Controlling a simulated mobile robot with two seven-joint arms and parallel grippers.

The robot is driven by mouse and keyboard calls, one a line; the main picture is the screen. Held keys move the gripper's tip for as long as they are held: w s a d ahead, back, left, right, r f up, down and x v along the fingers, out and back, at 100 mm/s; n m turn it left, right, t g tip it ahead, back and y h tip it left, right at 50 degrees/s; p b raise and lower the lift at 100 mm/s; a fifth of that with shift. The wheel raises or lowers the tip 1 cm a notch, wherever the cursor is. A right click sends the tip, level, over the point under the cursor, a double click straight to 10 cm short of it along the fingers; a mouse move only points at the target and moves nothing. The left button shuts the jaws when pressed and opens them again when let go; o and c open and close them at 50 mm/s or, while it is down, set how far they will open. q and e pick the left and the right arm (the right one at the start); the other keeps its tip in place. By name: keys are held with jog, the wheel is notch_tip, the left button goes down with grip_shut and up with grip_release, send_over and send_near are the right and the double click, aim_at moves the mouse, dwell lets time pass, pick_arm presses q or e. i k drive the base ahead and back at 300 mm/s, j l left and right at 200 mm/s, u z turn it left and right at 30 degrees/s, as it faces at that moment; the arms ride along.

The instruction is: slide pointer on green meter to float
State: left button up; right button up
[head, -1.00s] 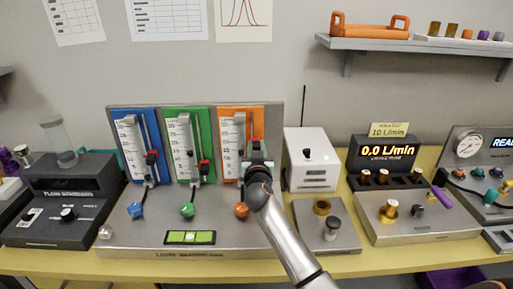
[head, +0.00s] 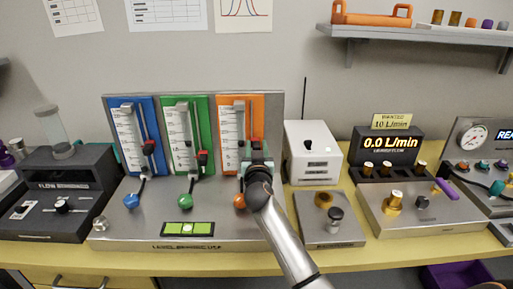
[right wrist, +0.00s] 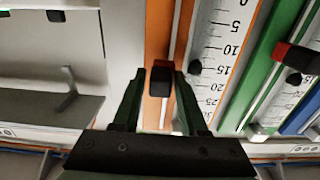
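The green meter (head: 185,112) stands in the middle of three upright meters. Its red-and-black pointer (head: 203,157) sits on the right rail, a little below the dark float (head: 187,143) in its tube. My right gripper (head: 256,156) is in front of the orange meter (head: 232,105). Its fingers (right wrist: 159,92) are open on both sides of the orange meter's pointer (right wrist: 160,78); contact is unclear. My left gripper is out of view.
The blue meter (head: 127,108) is left of the green one. Blue, green (head: 185,201) and orange knobs are along the base, with a green level (head: 188,229) in front. A white box (head: 313,152) stands close right of the meters. My right arm crosses the front.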

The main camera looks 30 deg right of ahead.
aim_at(203, 156)
jog(key=k+j, duration=0.8)
jog(key=i+j+z, duration=0.05)
jog(key=j, duration=0.1)
